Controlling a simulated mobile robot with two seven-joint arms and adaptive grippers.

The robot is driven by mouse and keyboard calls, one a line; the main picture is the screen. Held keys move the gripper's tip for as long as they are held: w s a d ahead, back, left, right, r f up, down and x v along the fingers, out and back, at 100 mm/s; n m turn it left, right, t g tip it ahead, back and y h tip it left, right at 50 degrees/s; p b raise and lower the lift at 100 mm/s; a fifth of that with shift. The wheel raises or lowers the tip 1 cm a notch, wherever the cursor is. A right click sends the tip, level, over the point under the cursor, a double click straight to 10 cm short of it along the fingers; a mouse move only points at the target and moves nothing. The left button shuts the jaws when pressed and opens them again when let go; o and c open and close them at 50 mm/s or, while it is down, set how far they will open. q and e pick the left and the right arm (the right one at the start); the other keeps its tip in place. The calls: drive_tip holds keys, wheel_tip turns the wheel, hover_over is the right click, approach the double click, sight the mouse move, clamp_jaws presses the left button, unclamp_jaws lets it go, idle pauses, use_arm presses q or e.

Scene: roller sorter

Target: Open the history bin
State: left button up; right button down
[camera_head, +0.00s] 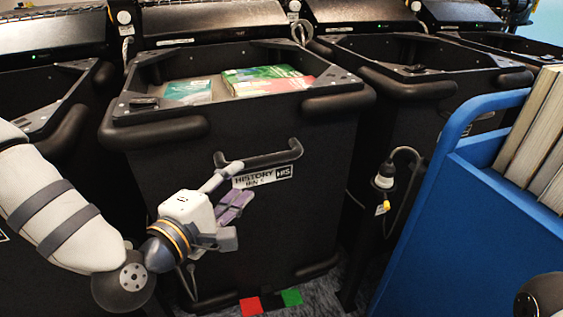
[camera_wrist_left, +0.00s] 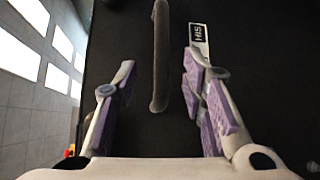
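The history bin (camera_head: 265,230) is a tall black bin in the middle of the head view, with a white label (camera_head: 262,177) reading HISTORY and HIS. Its dark bar handle (camera_head: 262,158) sits just above the label. My left gripper (camera_head: 236,187) is open in front of the bin, at the handle's left end. In the left wrist view the handle (camera_wrist_left: 160,60) runs lengthwise between the two spread, purple-padded fingers, with gaps on both sides. The HIS label (camera_wrist_left: 198,40) shows by the right finger. My right gripper is not in view.
Books (camera_head: 262,80) lie inside the bin. Similar black bins stand close on both sides, including one at the right (camera_head: 420,95). A blue cart (camera_head: 430,235) with books stands at the right. Red and green floor marks (camera_head: 291,297) lie at the bin's foot.

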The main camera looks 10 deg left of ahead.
sight(261, 164)
use_arm(q)
drive_tip(key=x, duration=1.1)
drive_tip(key=shift+d+b, duration=0.1)
drive_tip(key=shift+b, duration=0.3)
drive_tip(key=shift+c, duration=0.6)
clamp_jaws()
